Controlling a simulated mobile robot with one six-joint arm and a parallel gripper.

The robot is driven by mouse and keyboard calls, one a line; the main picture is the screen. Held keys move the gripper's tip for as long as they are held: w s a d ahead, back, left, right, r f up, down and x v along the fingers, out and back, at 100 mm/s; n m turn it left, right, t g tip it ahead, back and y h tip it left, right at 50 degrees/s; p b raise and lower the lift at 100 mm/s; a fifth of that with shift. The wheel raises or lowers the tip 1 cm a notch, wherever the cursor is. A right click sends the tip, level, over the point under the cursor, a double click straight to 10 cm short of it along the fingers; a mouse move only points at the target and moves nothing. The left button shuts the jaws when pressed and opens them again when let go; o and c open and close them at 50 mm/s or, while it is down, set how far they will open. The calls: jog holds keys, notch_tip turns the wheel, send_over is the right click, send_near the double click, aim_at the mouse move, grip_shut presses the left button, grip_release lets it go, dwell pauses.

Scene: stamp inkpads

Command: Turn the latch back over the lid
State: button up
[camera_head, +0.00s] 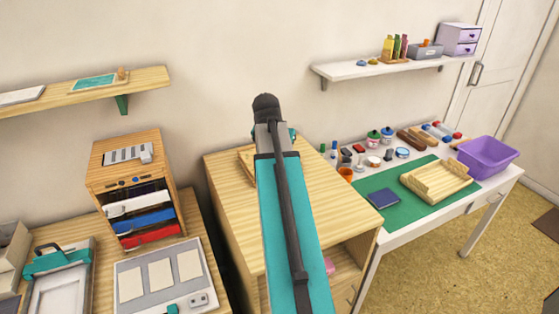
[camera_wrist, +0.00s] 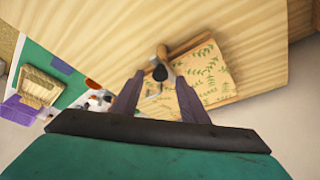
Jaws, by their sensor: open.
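In the wrist view a wooden piece with a pale lid printed with green leaves (camera_wrist: 205,72) lies on the wooden cabinet top. A small brown peg with a dark end (camera_wrist: 161,56) stands at the lid's left edge; it may be the latch, but I cannot tell for sure. My gripper (camera_wrist: 158,82) is open and empty, its two dark fingers spread either side of the dark end in the picture. Contact is not visible. In the head view my arm hides the gripper and most of this piece; only a wooden edge (camera_head: 246,160) shows.
The cabinet top (camera_head: 335,195) is otherwise largely clear. To its right a white table (camera_head: 490,184) holds a green mat (camera_head: 365,183), a wooden tray (camera_head: 437,181), a purple bin (camera_head: 488,157) and several small jars. A wooden drawer unit (camera_head: 128,155) stands left.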

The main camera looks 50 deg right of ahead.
jog(key=b+v, duration=0.2)
jog(key=v, duration=1)
jog(key=shift+a, duration=0.15)
jog(key=shift+s, duration=0.2)
dwell(0.5)
